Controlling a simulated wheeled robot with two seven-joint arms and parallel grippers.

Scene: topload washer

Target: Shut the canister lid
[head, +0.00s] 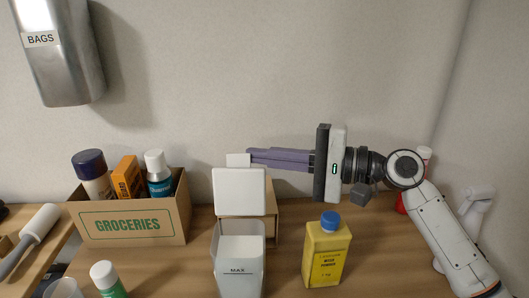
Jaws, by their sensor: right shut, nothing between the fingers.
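The canister (238,272) is a clear container with a MAX mark and white contents, standing on the wooden counter in the lower middle of the head view. Its white lid (239,192) stands open and upright at the back of the opening, with a small tab at its top. My right gripper (251,157) comes in from the right with its purple fingers shut and empty. Its fingertips are at the height of the lid's tab, just right of it; I cannot tell whether they touch. My left gripper is not in view.
A yellow bottle with a blue cap (327,250) stands right of the canister. A cardboard groceries box (133,222) holding several items stands left. A brown box (266,222) is behind the canister. A green-labelled bottle (106,278) is at the front left. A steel bag dispenser (62,55) hangs on the wall.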

